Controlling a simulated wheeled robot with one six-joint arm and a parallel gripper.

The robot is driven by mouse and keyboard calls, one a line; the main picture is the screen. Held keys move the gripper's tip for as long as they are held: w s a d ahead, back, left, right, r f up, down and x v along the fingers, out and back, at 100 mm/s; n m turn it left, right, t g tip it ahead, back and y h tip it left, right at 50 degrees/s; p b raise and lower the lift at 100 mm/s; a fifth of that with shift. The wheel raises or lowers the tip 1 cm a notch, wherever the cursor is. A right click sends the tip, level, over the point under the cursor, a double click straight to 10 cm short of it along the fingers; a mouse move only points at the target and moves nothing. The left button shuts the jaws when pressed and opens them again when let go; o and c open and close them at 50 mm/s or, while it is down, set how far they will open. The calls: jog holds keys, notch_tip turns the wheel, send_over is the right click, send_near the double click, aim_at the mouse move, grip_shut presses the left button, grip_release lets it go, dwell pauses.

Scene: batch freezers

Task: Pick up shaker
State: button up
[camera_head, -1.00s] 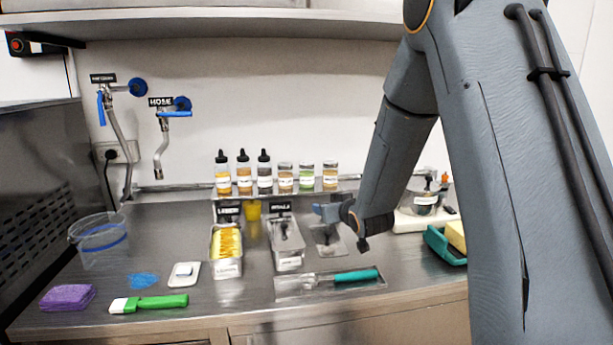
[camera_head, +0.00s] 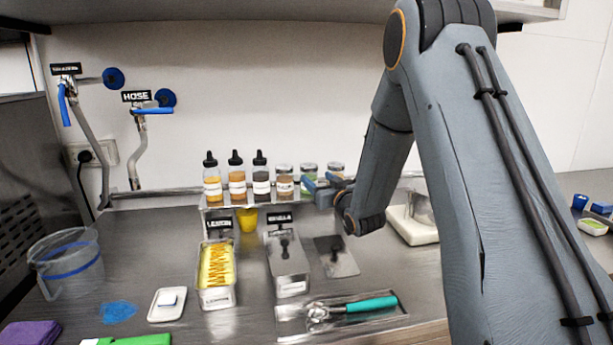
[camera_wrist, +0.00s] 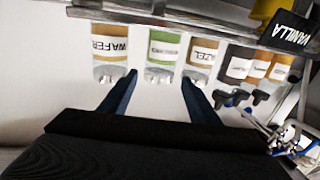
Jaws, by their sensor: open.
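Three shakers with pale lids stand on the narrow rack: a brown one (camera_head: 285,184), a green-labelled one (camera_head: 308,169) and one labelled WAFER (camera_head: 335,169). They appear upside down in the wrist view: WAFER (camera_wrist: 110,45), green (camera_wrist: 162,50) and the brown one, its label ending in ZEL (camera_wrist: 203,55). My gripper (camera_head: 320,188) is in front of the rack, partly covering the green and WAFER shakers. In the wrist view my open gripper (camera_wrist: 160,84) is empty, its fingers pointing at the green shaker, with a gap before its lid.
Several dark-capped bottles (camera_head: 237,182) stand left of the shakers. Below are a yellow-filled tray (camera_head: 218,298), a metal VANILLA tray (camera_head: 292,289) and a teal-handled tool (camera_head: 371,304). A white scale (camera_head: 413,232) is right of my gripper.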

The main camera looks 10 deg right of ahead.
aim_at(312, 173)
jog(key=p+x, duration=0.1)
jog(key=x, duration=0.2)
jog(key=p+x, duration=0.2)
jog(key=x, duration=0.2)
jog(key=shift+w+r, duration=0.1)
jog(key=shift+r, duration=0.15)
jog(key=shift+w+f, duration=0.1)
jog(key=shift+w, duration=0.3)
jog(key=c, duration=0.8)
jog(key=shift+r+b, duration=1.4)
jog(key=shift+r, duration=3.65)
